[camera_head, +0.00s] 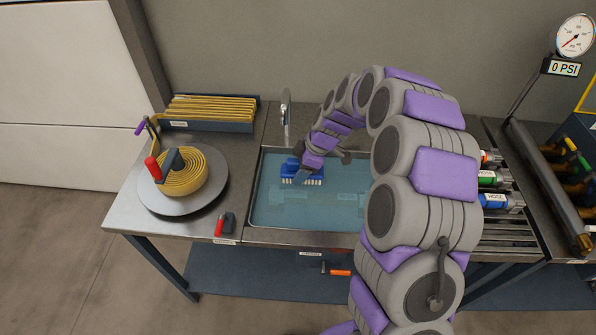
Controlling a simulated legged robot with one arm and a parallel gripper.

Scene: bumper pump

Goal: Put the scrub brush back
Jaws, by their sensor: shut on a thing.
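The scrub brush (291,171) is blue with pale bristles along its lower side. It is over the left part of the water-filled sink (270,208). I cannot tell whether its bristles touch the water. My gripper (308,172) is shut on the brush, at its right end. My purple and grey arm reaches in from the right and hides the sink's right side. The brush's place of rest cannot be made out.
A round turntable (150,203) with a coiled yellow hose (185,178) stands left of the sink. A tray of folded yellow hose (210,108) is behind it. A faucet (285,115) rises at the sink's back edge. Hose rollers and a gauge (575,35) are at right.

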